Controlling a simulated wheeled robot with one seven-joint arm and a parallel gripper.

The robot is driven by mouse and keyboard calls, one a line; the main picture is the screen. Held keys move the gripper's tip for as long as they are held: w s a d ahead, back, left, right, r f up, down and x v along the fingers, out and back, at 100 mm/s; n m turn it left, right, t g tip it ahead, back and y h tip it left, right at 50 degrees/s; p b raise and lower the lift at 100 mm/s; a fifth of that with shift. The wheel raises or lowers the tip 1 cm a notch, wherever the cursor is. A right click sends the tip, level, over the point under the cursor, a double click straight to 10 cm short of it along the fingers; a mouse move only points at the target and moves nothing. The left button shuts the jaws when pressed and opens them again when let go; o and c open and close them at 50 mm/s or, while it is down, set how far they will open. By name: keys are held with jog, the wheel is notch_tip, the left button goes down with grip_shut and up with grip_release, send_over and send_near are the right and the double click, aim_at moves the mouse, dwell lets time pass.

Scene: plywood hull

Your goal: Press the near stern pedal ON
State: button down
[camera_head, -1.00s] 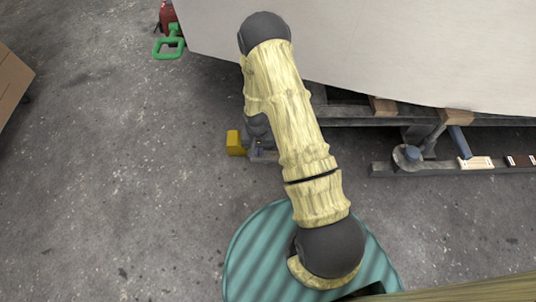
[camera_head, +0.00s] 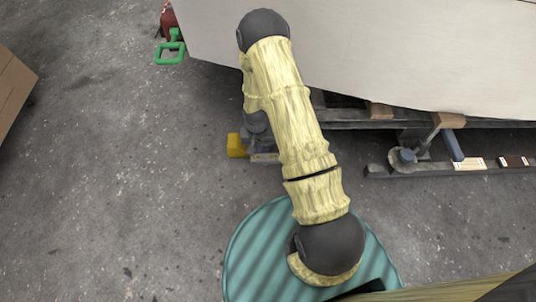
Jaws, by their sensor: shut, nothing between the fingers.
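A yellow block (camera_head: 237,146) sits low at the hull's edge, left of my arm. I cannot tell whether this is the near stern pedal. Farther right, a blue lever (camera_head: 453,145) stands by a round grey pivot (camera_head: 407,156) on a dark rail; I cannot tell if it is a pedal or how it is set. My arm bends over the hull's edge, with a dark grey part of it beside the yellow block.
The large pale hull (camera_head: 380,50) fills the upper right on a dark cradle (camera_head: 350,115). A white plate (camera_head: 469,164) and a dark plate lie on the rail (camera_head: 430,172). Grey floor is clear at left.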

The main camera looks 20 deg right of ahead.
jog(key=shift+r+p, duration=1.1)
jog(key=shift+r, duration=0.35)
notch_tip(320, 180, up, 24)
jog(key=n+t+p, duration=0.1)
jog(key=n+p, duration=0.1)
jog(key=p, duration=0.4)
send_over(258, 157)
jog(key=s, duration=0.2)
jog(key=s+r+n+t+p, duration=0.1)
jog(key=s+r+p, duration=0.4)
jog(key=r, duration=0.6)
jog(key=s+r+n+t+p, duration=0.1)
jog(key=s+r+p, duration=0.1)
jog(key=s+r, duration=0.7)
notch_tip(258, 157, up, 38)
jog(key=w+p, duration=0.1)
jog(key=p, duration=3.6)
jog(key=shift+w+r+p, duration=0.2)
jog(key=shift+w+p, duration=0.1)
jog(key=shift+p, duration=0.1)
